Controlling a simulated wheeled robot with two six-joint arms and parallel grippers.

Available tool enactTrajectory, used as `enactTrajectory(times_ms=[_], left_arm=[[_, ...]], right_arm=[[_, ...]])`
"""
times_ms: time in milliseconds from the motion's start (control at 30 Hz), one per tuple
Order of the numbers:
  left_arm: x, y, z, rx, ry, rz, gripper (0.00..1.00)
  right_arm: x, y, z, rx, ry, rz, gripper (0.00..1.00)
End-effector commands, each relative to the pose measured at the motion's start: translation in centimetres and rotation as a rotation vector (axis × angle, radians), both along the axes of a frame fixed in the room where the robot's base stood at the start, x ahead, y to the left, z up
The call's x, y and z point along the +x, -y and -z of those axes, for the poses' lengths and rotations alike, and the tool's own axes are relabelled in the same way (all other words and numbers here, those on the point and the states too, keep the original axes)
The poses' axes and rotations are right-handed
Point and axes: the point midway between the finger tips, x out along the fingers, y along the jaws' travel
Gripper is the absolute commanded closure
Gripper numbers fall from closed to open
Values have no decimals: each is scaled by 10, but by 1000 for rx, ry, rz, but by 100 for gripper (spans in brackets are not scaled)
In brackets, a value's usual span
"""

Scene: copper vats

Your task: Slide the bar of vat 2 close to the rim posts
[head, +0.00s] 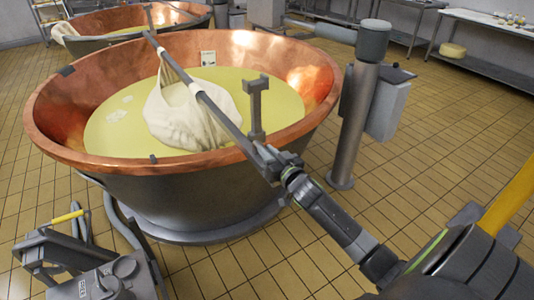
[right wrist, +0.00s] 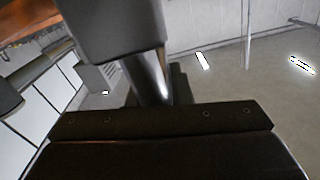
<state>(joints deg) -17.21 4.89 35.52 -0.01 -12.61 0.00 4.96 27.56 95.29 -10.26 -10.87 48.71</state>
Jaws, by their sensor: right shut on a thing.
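The near copper vat (head: 105,165) holds yellow liquid. A long grey bar (head: 217,100) crosses it from the far rim to the near right rim. A white cloth bundle (head: 178,118) hangs from the bar into the liquid. A grey post (head: 255,105) with a flat top stands at the near right rim, beside the bar and apart from it in the picture. My right gripper (head: 268,160) is shut on the near end of the bar, just outside the rim. The right wrist view shows mostly dark, close surfaces; the fingertips are hard to make out there. My left gripper is not in view.
A grey column (head: 355,125) with a control box (head: 388,108) stands right of the vat. Another copper vat (head: 115,20) is behind. Grey equipment with a yellow handle (head: 68,216) fills the lower left. The tiled floor (head: 440,140) at right is clear.

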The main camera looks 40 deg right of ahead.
Motion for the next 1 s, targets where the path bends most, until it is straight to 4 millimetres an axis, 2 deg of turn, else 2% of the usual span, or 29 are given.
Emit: enactTrajectory(times_ms=[33, 200, 233, 367, 400, 767, 1000], left_arm=[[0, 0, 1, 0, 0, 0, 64], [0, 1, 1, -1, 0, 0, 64], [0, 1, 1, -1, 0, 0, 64], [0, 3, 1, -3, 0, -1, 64], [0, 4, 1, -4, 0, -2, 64], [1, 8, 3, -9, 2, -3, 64], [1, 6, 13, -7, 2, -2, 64]], right_arm=[[-5, 4, 15, 7, -32, 14, 100], [-5, 4, 16, 8, -32, 14, 100], [-5, 4, 16, 8, -32, 14, 79], [-4, 4, 14, 7, -29, 13, 62], [-4, 3, 13, 6, -27, 12, 60], [-8, 2, 10, 2, -19, 8, 60], [-42, 1, 12, 0, -20, 7, 60]])
